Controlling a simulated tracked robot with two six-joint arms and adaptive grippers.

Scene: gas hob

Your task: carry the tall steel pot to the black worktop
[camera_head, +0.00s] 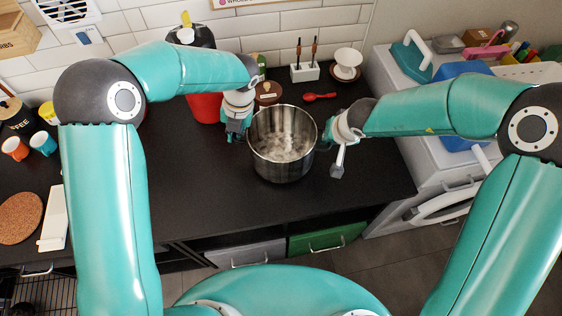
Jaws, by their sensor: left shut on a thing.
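The tall steel pot (282,168) is upright over the black worktop (215,205), with pale contents showing inside. I cannot tell whether its base touches the worktop. My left gripper (238,130) is at the pot's left side, near the rim, and is shut on the pot; its fingertips are mostly hidden. My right gripper (335,150) is at the pot's right side, with a grey finger hanging down beside the pot. Its grip is unclear from this angle.
Behind the pot are a red spoon (320,97), a white utensil holder (305,72) and a white dripper (346,65). A cork mat (19,218) and cups lie at the left. The worktop's right edge is near my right gripper; the front left of the pot is clear.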

